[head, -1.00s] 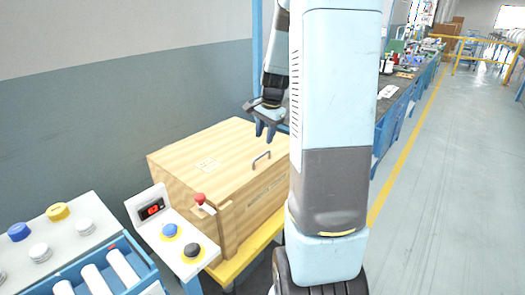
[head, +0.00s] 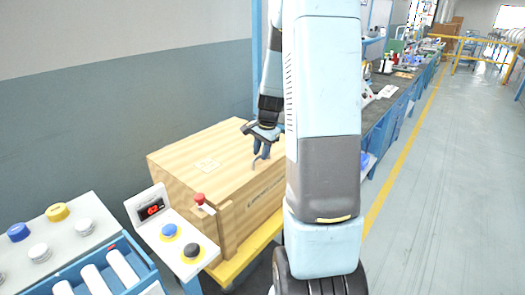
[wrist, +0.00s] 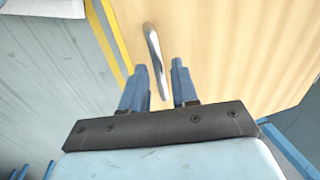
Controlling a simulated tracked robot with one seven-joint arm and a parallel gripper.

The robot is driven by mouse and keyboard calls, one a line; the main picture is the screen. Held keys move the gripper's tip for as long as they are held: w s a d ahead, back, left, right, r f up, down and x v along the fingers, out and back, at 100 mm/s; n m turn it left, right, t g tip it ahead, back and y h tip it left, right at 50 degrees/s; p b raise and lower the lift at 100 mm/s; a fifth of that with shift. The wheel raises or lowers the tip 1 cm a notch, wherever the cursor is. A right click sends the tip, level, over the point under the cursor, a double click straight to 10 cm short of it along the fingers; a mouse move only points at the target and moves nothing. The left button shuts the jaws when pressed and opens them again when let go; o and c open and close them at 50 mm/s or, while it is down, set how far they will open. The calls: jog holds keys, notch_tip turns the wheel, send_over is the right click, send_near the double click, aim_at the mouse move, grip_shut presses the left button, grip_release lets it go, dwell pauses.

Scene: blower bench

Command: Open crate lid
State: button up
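The wooden crate (head: 232,222) stands at the centre left in the head view, its flat lid (head: 190,150) lying closed on top. A bow handle (head: 254,160) is on the lid near the front edge; in the wrist view the metal handle (wrist: 153,45) reaches down between my fingers. My gripper (head: 262,152) is low over the lid at the handle, pointing down. In the wrist view my gripper (wrist: 158,68) is open, with one blue finger on each side of the handle and gaps showing. Whether the fingertips touch the lid is unclear.
The crate rests on a yellow platform (head: 225,274). A control panel (head: 178,238) with blue and black buttons and a red-knobbed lever (head: 202,200) stand at its front left. A blue bin (head: 100,268) with white rolls is at lower left. A long workbench (head: 385,105) runs behind my arm.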

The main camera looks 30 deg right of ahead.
grip_shut()
